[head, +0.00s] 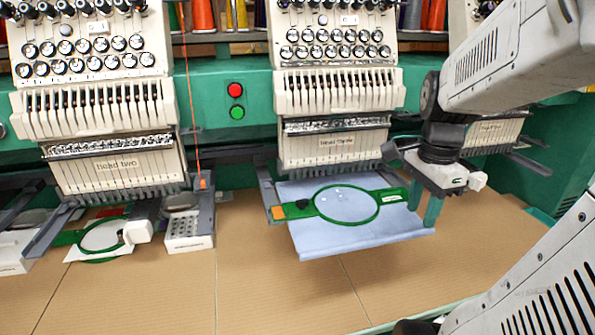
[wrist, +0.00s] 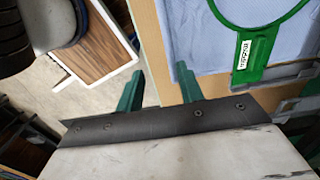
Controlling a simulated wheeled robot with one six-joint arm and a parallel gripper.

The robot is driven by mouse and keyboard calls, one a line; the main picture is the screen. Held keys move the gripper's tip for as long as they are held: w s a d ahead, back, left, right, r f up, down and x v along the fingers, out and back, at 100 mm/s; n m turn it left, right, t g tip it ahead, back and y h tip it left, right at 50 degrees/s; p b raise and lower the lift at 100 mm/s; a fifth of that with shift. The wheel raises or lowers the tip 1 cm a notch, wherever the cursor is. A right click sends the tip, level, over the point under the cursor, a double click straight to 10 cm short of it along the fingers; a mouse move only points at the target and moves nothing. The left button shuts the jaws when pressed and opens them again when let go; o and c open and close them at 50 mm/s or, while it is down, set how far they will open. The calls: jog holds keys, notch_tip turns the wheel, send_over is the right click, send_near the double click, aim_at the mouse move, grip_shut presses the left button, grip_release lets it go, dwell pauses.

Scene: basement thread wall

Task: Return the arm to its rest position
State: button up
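My arm reaches in from the right in the head view. My gripper (head: 425,204) points down just right of the blue cloth under the machine head labelled "head three". In the wrist view its two green fingers (wrist: 159,72) stand apart with nothing between them. The green hoop (head: 377,203) lies on the blue cloth (head: 320,243) at that head; its labelled tab faces my gripper. The tab (wrist: 256,50) is also in the wrist view, right of the fingers and apart from them. The gap between fingers and cloth edge is hard to judge.
The machine head "head two" (head: 105,165) is at the left, with a green hoop (head: 103,237) below it. A white holed box (head: 188,232) stands between the heads. The tan table (head: 270,295) is clear in front. Thread cones (head: 203,15) stand behind.

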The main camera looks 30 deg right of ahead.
jog(key=shift+s+a, duration=0.1)
jog(key=shift+s, duration=0.05)
jog(key=s+a+r+n+t, duration=0.1)
jog(key=s+a+r+n, duration=0.1)
jog(key=a+n, duration=1.6)
jog(key=n, duration=0.3)
jog(key=shift+a+r, duration=0.15)
